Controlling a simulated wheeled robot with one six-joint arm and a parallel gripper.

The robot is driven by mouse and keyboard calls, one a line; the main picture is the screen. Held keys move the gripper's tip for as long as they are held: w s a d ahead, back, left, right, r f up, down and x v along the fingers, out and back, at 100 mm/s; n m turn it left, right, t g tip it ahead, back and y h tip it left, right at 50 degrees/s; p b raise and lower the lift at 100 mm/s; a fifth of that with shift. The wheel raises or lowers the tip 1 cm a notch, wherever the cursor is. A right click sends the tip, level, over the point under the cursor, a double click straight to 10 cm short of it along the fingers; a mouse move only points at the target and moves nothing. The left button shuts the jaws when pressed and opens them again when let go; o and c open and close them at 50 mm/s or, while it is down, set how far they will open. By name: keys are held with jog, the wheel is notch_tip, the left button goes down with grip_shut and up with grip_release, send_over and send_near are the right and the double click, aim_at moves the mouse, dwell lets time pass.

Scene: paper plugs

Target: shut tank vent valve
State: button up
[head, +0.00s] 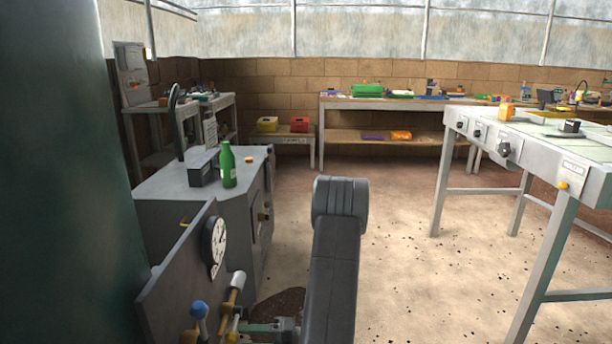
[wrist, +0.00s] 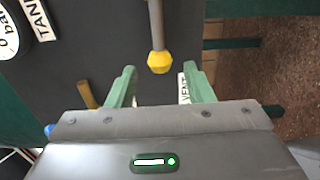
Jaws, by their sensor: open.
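In the wrist view a grey rod ending in a yellow tip (wrist: 159,62) stands before a dark panel (wrist: 100,45). A white label reading VENT (wrist: 187,86) is beside it, partly hidden by a finger. My gripper (wrist: 159,72) is open, with one green finger to each side of the yellow tip. I see no contact; the depth between them is hard to judge. In the head view my gripper (head: 260,328) is low in front of the panel (head: 180,275), near its fittings.
The panel carries a round gauge (head: 214,246), a blue knob (head: 199,309) and a cream cylinder (head: 232,288). A large dark tank (head: 60,170) fills the left. A grey cabinet (head: 190,183) with a green bottle (head: 228,166) stands behind. Open floor (head: 400,265) lies to the right.

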aim_at(234, 326)
jog(key=shift+w+a+p, duration=0.1)
jog(key=shift+a+p, duration=0.5)
jog(key=shift+a, duration=1.05)
jog(key=shift+c, duration=0.2)
jog(key=c, duration=0.6)
jog(key=shift+c, duration=0.2)
